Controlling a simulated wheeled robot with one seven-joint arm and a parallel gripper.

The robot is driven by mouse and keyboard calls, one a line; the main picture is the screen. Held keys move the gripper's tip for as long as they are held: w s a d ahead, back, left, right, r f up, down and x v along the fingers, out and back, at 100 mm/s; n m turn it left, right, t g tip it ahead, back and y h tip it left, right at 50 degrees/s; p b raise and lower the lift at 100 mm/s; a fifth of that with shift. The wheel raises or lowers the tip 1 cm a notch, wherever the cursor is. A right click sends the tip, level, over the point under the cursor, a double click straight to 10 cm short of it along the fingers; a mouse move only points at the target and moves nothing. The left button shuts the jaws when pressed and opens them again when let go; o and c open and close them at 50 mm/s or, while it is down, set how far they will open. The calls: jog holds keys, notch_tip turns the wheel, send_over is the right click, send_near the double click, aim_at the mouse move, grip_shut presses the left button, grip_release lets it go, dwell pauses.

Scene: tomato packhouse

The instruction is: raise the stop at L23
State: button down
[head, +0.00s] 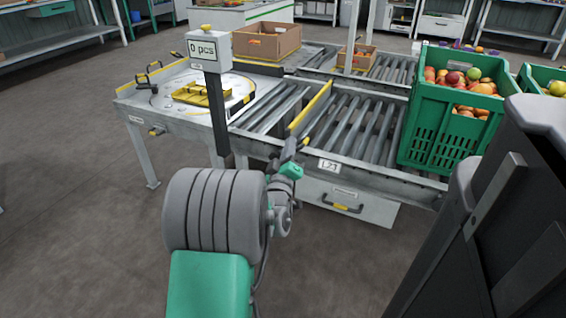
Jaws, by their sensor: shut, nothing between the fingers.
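The L23 label (329,165) is a white plate on the near side rail of the roller conveyor (352,128). A long yellow bar (314,104), which looks like the stop, runs across the rollers just left of and behind the label. Whether it is raised or lowered is unclear from this angle. My gripper (301,142) is shut and empty at the near rail, close to the bar's near end. I cannot tell whether it touches the bar. My arm hides part of the rail below.
A green crate (437,145) of fruit stands on the rollers to the right. Left are a table with a round plate and yellow frame (202,95), and a post with a "0 pcs" display (202,49). A drawer (345,200) is under the conveyor. Rollers between bar and crate are bare.

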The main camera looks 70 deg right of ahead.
jog(key=b+v, duration=0.2)
jog(key=v, duration=0.5)
jog(key=shift+w+r, duration=0.15)
jog(key=shift+w, duration=0.2)
